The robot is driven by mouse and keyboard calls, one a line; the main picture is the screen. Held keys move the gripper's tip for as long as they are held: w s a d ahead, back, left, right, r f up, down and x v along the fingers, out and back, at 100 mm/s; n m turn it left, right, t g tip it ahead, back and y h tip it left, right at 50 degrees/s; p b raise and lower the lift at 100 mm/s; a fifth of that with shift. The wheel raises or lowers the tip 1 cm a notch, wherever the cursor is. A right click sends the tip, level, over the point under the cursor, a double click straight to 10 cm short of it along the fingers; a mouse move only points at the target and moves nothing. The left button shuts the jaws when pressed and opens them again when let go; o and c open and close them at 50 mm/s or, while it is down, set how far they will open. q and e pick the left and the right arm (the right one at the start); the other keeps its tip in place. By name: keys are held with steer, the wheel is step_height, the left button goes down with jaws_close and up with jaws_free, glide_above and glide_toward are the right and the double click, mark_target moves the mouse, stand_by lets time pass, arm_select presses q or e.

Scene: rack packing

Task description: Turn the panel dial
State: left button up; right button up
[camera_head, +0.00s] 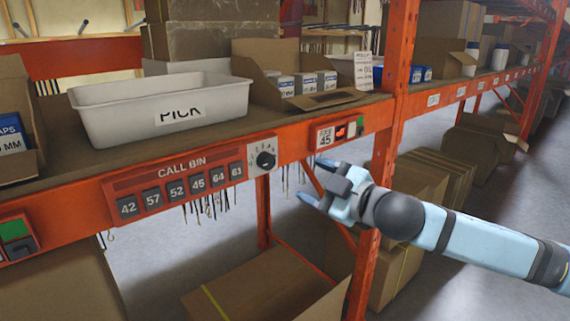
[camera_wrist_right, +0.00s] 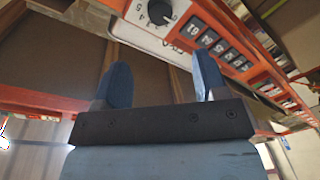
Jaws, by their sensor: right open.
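The panel dial (camera_head: 265,160) is a black round knob on a white plate with printed numbers, at the right end of the red CALL BIN panel (camera_head: 150,178) on the orange shelf beam. It also shows at the top of the right wrist view (camera_wrist_right: 160,12). My right gripper (camera_head: 305,180) is open and empty, to the right of the dial and a little below it, apart from it. Its two blue fingers (camera_wrist_right: 162,82) stand apart in the wrist view, with the dial beyond them. My left gripper is not in view.
A white PICK bin (camera_head: 165,122) stands on the shelf above the panel. An open cardboard box with small cartons (camera_head: 305,82) is behind the dial. An orange upright (camera_head: 390,130) rises close behind my right gripper. A small display numbered 45 (camera_head: 325,136) is right of the dial.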

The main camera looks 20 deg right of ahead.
mark_target(269, 162)
steer(key=p+x, duration=0.1)
steer(key=x, duration=1.1)
steer(key=c, duration=0.9)
